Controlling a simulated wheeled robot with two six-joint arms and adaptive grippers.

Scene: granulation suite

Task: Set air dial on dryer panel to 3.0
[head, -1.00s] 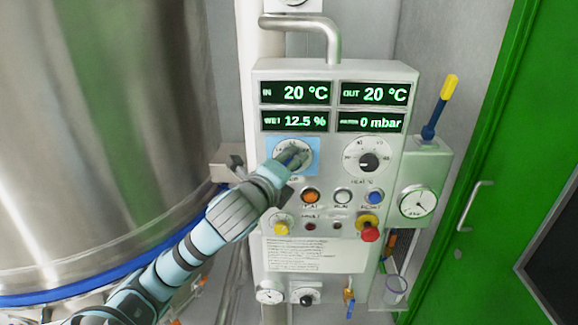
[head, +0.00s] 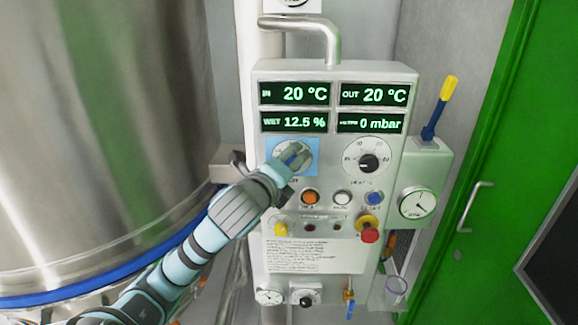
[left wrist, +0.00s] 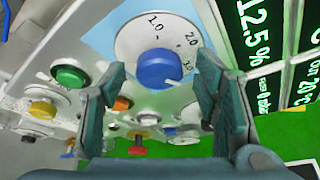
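The air dial (head: 281,152) is at the upper left of the dryer panel (head: 325,72), on a light-blue square plate. In the left wrist view its round white face (left wrist: 130,42) shows marks 1.0, 2.0 and 3.0 around a blue knob (left wrist: 158,68). I cannot make out clearly where the knob points. My left gripper (head: 294,156) is in front of the dial and hides part of it. In the left wrist view its fingers (left wrist: 160,88) are apart, one on each side of the knob, with a visible gap to it. My right gripper is in neither view.
A second dial with a black knob (head: 368,162) is to the right. Below are lit buttons (head: 310,197) and a red emergency knob (head: 370,235). A large steel vessel (head: 100,130) stands left, a gauge (head: 417,202) and green door (head: 520,130) right.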

